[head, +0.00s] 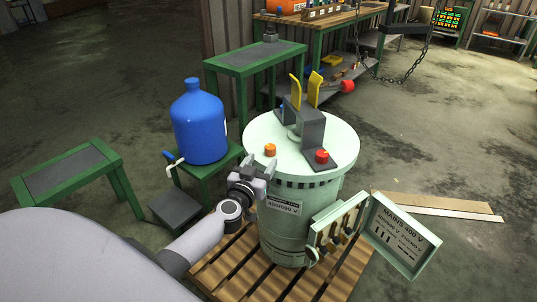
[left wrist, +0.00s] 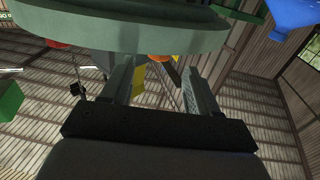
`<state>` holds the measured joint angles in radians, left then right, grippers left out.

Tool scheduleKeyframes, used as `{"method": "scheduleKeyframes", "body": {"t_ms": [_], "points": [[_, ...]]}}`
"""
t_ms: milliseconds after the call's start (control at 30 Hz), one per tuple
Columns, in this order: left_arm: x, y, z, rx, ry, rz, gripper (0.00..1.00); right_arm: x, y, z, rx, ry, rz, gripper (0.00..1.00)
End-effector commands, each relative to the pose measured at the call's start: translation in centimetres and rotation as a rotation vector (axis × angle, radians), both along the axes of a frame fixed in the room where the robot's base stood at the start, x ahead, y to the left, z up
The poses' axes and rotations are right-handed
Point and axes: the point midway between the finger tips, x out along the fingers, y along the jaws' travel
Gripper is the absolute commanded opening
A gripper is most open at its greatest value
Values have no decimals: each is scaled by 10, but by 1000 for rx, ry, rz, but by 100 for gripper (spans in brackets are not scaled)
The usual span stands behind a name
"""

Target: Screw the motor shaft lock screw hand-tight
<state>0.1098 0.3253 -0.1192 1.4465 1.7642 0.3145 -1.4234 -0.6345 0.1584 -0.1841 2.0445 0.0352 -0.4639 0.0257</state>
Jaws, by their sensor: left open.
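The disperser (head: 285,225) is a pale green drum with a grey motor stand on its lid (head: 335,130). An orange knob (head: 270,150) stands on the lid's near left edge, and a red knob (head: 322,157) sits on the grey foot of the stand. I cannot tell which one is the motor shaft lock screw. My left gripper (head: 260,168) is open and empty at the lid's near left edge, just in front of the orange knob. In the left wrist view, the orange knob (left wrist: 160,57) shows between the open fingers (left wrist: 158,85), partly hidden by the lid rim. My right gripper is not in view.
A blue bottle (head: 200,125) stands on a green stand left of the drum. An open electrical box with its door (head: 400,235) sticks out at the drum's front right. The drum stands on a wooden pallet (head: 225,270). Yellow plates (head: 315,88) rise from the stand.

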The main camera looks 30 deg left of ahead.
Motion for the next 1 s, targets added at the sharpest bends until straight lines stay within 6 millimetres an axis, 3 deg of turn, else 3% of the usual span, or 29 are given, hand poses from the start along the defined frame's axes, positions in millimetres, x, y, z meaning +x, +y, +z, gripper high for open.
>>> {"method": "scheduleKeyframes", "body": {"t_ms": [400,867,1000], "points": [[50,12,-2,-1,-1,-1,60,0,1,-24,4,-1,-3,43],[60,14,0,-1,0,-3,60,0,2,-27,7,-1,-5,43],[60,13,0,-2,0,-3,18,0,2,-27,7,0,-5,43]]}}
